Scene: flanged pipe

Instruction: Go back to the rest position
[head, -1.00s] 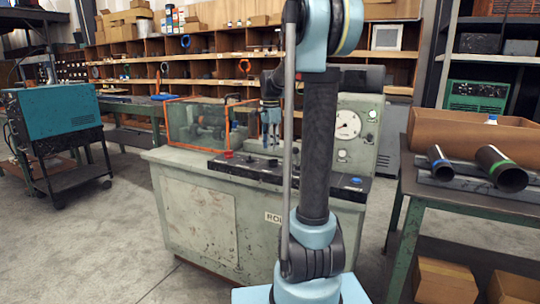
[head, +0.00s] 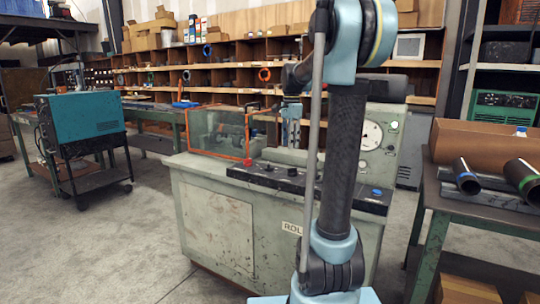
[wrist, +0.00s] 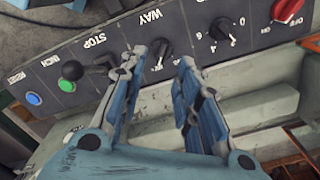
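My gripper (head: 291,125) hangs fingers down above the control panel of the green-grey machine (head: 220,215) in the head view, partly behind my own arm. In the wrist view my gripper (wrist: 163,58) has its two blue-padded fingers apart, with nothing between them. The control panel (wrist: 125,50) lies beyond the fingertips, with a black knob, a red switch and green and blue buttons. Whether the fingertips touch the panel cannot be told.
An orange-framed clear guard (head: 217,132) stands on the machine. Dark pipes with a blue band (head: 467,178) and a green band (head: 525,180) lie on the right table. A teal unit on a cart (head: 85,130) stands at left.

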